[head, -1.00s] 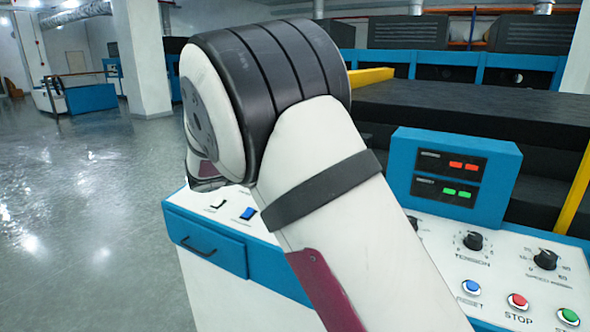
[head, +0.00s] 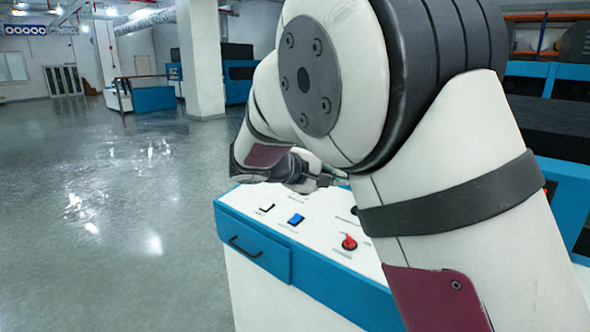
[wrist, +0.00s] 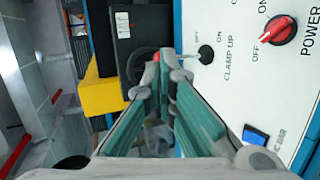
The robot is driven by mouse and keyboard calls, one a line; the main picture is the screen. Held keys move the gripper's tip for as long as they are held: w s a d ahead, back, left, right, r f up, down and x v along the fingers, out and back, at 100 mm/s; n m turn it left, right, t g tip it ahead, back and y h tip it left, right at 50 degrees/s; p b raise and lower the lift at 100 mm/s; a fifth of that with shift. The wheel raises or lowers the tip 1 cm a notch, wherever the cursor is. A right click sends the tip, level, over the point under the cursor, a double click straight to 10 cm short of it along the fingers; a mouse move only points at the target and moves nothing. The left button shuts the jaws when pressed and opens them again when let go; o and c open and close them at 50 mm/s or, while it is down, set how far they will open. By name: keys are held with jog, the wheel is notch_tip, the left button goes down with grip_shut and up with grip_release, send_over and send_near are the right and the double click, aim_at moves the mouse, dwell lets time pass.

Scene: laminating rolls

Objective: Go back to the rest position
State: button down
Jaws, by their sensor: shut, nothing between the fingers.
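My gripper (head: 318,181) is partly visible in the head view, low over the far edge of the white control panel (head: 318,222); my own arm hides part of it. In the wrist view my gripper (wrist: 164,76) has its green-padded fingers converging at the tips, shut and empty. Beyond the tips is the panel face with a black clamp-up toggle switch (wrist: 206,54) and a red power knob (wrist: 279,29). The fingertips look near the panel's edge; I cannot tell whether they touch it.
The panel also carries a blue rocker switch (head: 296,219) and a red knob (head: 349,243). A blue drawer (head: 252,250) is on the console's front. Open grey floor (head: 110,230) lies to the left. A yellow part (wrist: 104,95) stands beside the gripper in the wrist view.

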jog(key=s+d+r+m+g+y+p, duration=0.25)
jog(key=s+d, duration=0.25)
jog(key=s, duration=0.6)
jog(key=s+d+r+m+g+y+p, duration=0.1)
jog(key=s+d+m+g+y, duration=0.3)
jog(key=s, duration=0.8)
jog(key=s+a+t+y+p, duration=0.1)
jog(key=s+a+y, duration=0.1)
jog(key=s, duration=0.8)
jog(key=s+a+t+y+p, duration=0.1)
jog(key=s+a+t+y, duration=0.1)
jog(key=s, duration=0.8)
jog(key=shift+a+f+y, duration=0.2)
jog(key=shift+a+y, duration=0.1)
jog(key=shift+y, duration=0.25)
